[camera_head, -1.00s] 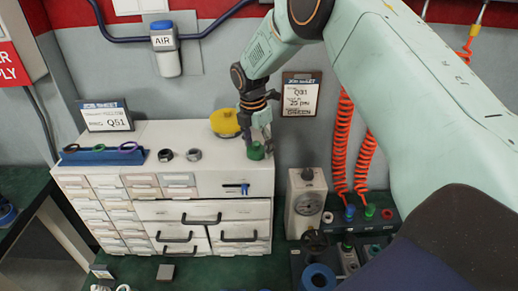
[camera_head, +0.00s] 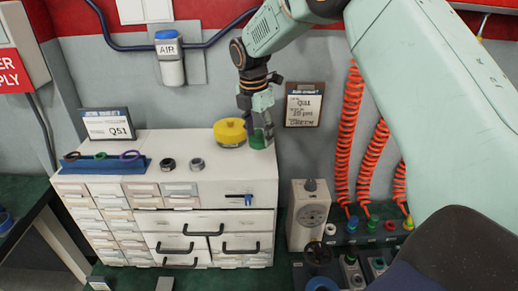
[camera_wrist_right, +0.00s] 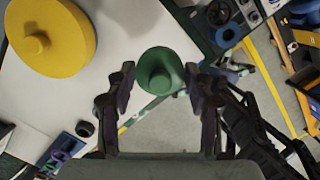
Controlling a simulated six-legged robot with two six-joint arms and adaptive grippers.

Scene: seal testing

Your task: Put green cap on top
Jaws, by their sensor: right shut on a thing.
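The green cap (camera_head: 258,143) is a small round piece with a knob on its top, at the right end of the white cabinet's top. My right gripper (camera_head: 260,128) comes down from above and is shut on it. In the right wrist view the green cap (camera_wrist_right: 160,70) sits between the two dark fingertips. I cannot tell for sure whether its underside is clear of the cabinet top. My left gripper is not in view.
A yellow round lid (camera_head: 229,132) stands just left of the green cap. The white drawer cabinet (camera_head: 222,170) also bears two dark rings (camera_head: 196,164) and a blue rack (camera_head: 106,165) of coloured rings. A gauge box (camera_head: 309,215) and red coiled hoses (camera_head: 346,140) are at the right.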

